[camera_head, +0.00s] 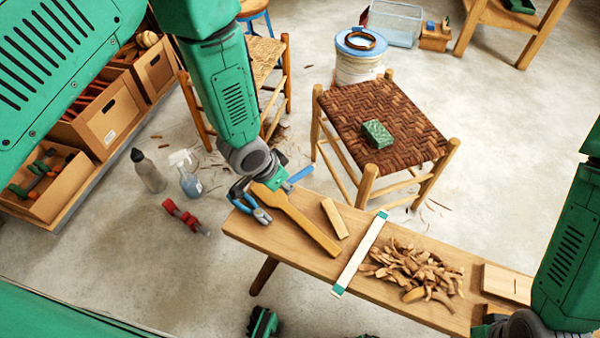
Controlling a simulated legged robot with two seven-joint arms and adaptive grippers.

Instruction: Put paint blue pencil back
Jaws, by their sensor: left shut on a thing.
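Part of the stick is hidden by the gripper. My right gripper (488,327) is mostly hidden by its own arm at the lower right, near the bench's right end; its fingers do not show clearly.
A woven stool (385,100) stands behind.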

